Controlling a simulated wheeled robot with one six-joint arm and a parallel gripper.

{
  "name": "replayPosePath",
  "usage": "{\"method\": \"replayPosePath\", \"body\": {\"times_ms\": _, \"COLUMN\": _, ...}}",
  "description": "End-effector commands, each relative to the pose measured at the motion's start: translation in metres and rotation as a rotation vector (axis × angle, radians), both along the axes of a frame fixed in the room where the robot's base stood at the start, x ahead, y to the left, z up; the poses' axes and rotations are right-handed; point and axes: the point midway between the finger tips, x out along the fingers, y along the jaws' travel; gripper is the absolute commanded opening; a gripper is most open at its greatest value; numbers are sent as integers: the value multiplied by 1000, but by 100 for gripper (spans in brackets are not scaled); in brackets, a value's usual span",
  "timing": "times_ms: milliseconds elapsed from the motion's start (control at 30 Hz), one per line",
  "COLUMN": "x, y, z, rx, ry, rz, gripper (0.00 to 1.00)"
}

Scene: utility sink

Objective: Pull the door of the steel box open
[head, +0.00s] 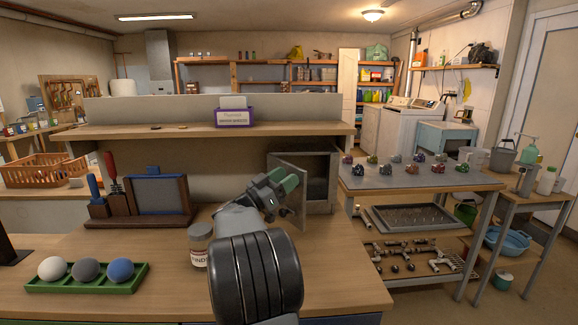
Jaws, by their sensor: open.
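The steel box (319,178) is a grey cabinet on the wooden bench, at the middle right of the head view. Its door (297,208) stands partly open, angled out toward me, and part of the dark inside shows to the door's right. My gripper (283,182) has dark jaws with green finger parts and is in front of the door, overlapping it in the picture. The jaws are open. My gripper hides much of the door's face, and I see no handle. I cannot tell whether the fingers touch the door.
A labelled jar (199,246) stands on the bench left of my arm. A green tray (86,278) with three balls is at the front left, and a wooden tool rack (139,213) stands behind it. A metal table (420,181) with several small items is to the right.

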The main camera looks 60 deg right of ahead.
Motion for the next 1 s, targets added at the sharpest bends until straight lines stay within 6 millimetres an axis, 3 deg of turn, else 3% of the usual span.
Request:
{"method": "replayPosePath", "body": {"times_ms": 267, "x": -31, "y": 37, "z": 58, "rx": -2, "ry": -5, "rz": 1, "gripper": 54}}
{"method": "replayPosePath", "body": {"times_ms": 600, "x": -71, "y": 85, "z": 82, "rx": 0, "ry": -2, "rz": 2, "gripper": 54}}
{"method": "replayPosePath", "body": {"times_ms": 1000, "x": -87, "y": 104, "z": 92, "rx": 1, "ry": 1, "rz": 1, "gripper": 54}}
